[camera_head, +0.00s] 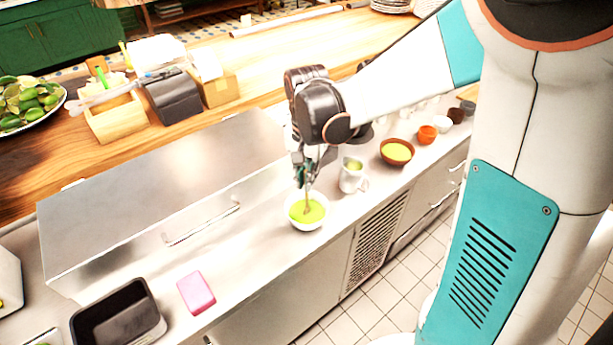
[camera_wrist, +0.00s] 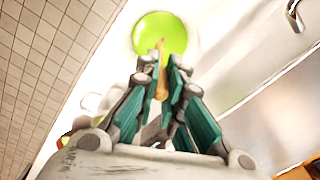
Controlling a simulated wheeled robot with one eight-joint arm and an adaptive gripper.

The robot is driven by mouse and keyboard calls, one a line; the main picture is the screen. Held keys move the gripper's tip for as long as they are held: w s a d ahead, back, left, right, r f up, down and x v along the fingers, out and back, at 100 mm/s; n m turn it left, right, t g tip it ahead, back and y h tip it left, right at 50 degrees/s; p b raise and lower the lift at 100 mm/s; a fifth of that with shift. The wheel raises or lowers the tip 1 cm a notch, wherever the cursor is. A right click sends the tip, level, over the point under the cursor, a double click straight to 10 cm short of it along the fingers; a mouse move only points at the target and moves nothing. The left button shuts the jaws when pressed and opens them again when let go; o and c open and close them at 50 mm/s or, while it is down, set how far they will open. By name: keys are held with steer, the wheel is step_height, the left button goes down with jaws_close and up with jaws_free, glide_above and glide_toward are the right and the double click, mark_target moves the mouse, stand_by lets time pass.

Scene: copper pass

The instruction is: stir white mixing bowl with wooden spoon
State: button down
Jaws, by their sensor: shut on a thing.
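The white mixing bowl (camera_head: 296,222) stands on the steel counter and holds bright green liquid; the green liquid also fills much of the bowl (camera_wrist: 180,22) at the top of the wrist view. My gripper (camera_head: 305,178) is above the bowl, pointing down. In the wrist view my gripper (camera_wrist: 165,95) is shut on the wooden spoon (camera_wrist: 161,75). The spoon (camera_head: 307,205) reaches down into the green liquid; its lower end is hidden there.
A white jug (camera_head: 352,178) stands close to the right of the bowl. A brown bowl of yellow food (camera_head: 397,152) and an orange cup (camera_head: 427,134) are farther right. A steel lid with a handle (camera_head: 200,222) lies left. A pink block (camera_head: 196,293) and black tub (camera_head: 118,318) are front left.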

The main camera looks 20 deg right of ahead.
steer(key=shift+r+p, duration=1.7)
steer(key=shift+r, duration=0.85)
